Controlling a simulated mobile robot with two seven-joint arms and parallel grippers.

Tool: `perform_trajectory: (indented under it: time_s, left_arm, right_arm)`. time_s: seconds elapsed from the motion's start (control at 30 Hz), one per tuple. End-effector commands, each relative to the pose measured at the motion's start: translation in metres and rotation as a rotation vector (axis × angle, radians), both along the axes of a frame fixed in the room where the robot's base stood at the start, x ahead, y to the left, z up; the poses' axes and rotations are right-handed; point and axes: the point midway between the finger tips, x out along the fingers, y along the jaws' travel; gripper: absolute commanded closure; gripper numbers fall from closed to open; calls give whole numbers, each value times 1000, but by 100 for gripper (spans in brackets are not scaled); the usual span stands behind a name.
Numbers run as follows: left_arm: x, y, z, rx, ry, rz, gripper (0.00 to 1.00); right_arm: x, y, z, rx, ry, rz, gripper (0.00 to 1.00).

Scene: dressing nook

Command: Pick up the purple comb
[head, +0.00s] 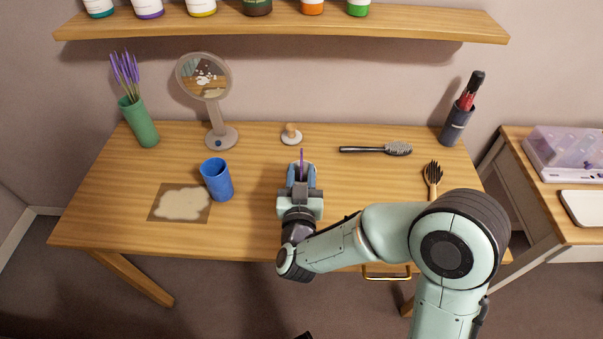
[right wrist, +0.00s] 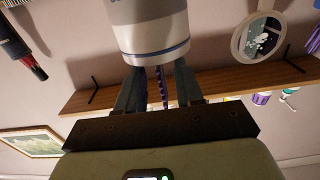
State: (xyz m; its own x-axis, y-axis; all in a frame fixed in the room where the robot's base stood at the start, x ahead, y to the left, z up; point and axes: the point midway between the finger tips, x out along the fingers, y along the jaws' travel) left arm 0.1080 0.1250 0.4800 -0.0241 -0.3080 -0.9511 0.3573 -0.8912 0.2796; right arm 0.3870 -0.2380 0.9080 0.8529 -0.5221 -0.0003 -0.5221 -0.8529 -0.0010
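The purple comb (head: 302,157) stands upright near the middle of the table, partly hidden by my right gripper. In the right wrist view the comb (right wrist: 160,85) rises from a white cup with blue bands (right wrist: 150,30); that view is upside down. My right gripper (head: 301,174) is open, with one finger on each side of the comb. In the right wrist view a gap shows between the comb and each finger of the gripper (right wrist: 160,85). The lower part of the comb is hidden in the cup.
A blue cup (head: 217,180) stands left of the gripper, by a stained mat (head: 158,211). A stamp-like knob (head: 291,134), a grey hairbrush (head: 375,150) and a wooden brush (head: 433,178) lie around. A round mirror (head: 222,137) and green vase (head: 140,122) stand at back left.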

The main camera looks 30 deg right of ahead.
Motion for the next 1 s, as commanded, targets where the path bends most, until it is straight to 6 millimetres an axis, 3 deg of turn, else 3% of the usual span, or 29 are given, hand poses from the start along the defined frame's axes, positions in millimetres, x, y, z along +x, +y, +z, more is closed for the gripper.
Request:
perform_trajectory:
  time_s: [0.3, 0.57, 0.7, 1.0]
  left_arm:
    - [3, 1, -2, 3, -8, 3, 57]
    - [3, 1, -2, 4, -9, 3, 57]
    - [3, 1, -2, 4, -9, 3, 57]
    - [3, 1, -2, 3, -8, 3, 57]
  right_arm:
    - [37, -22, 1, -1, 0, -3, 64]
    - [39, -24, 1, -1, 1, 0, 64]
    - [39, -24, 1, -1, 1, -1, 100]
    - [39, -23, 2, -1, 0, -1, 100]
